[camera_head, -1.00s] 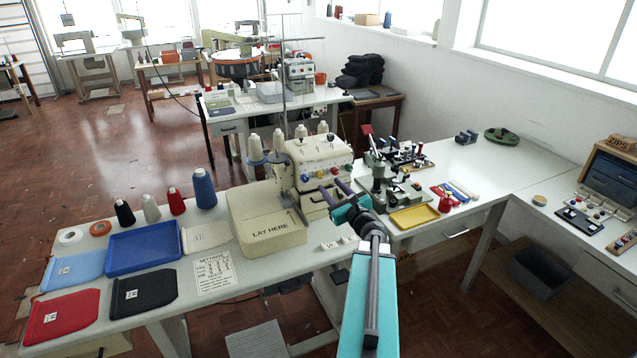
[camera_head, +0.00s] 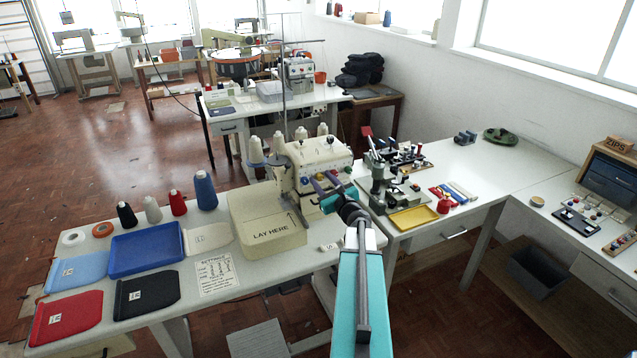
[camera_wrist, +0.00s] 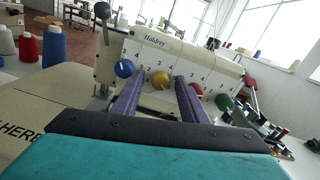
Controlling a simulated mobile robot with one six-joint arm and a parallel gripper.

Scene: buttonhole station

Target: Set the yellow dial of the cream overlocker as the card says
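The cream overlocker (camera_head: 318,158) stands on the white table; its front panel fills the middle of the wrist view (camera_wrist: 165,53). The yellow dial (camera_wrist: 160,80) sits second from the left, between the blue dial (camera_wrist: 124,68) and the red dial (camera_wrist: 196,90); a green dial (camera_wrist: 225,102) is at the right. The yellow dial's setting is too small to read. My gripper (camera_wrist: 159,77) is open, its purple fingers on either side of the yellow dial in the picture. I cannot tell whether they touch it. The settings card (camera_head: 215,272) lies on the table, its rows too small to read.
The "LAY HERE" plate (camera_head: 268,222) is left of the overlocker, with thread cones (camera_head: 205,190) and a blue tray (camera_head: 146,249) beyond it. A green-grey press (camera_head: 380,180) and a yellow tray (camera_head: 413,217) stand close on the right.

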